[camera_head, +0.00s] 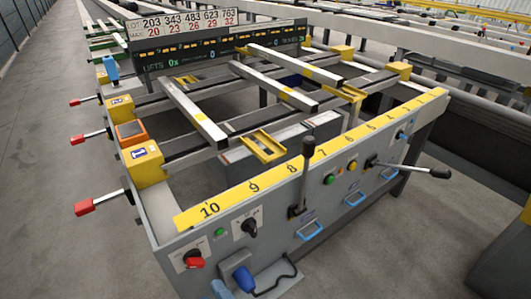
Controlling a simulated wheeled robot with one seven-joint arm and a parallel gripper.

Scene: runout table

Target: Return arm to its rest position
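Neither my arm nor my gripper shows in the head view, so I cannot tell the gripper's pose or whether it holds anything. The runout table (170,268) fills the middle, with a grey frame and a yellow numbered strip (258,188) along its near edge. Several long metal bars (195,115) lie across its rails.
Red-handled levers (84,207) stick out from the table's left side. A black upright lever (308,147) and another black-knobbed lever (439,173) project at the front panel. A display board (215,50) stands at the back. The floor (60,140) at left is clear.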

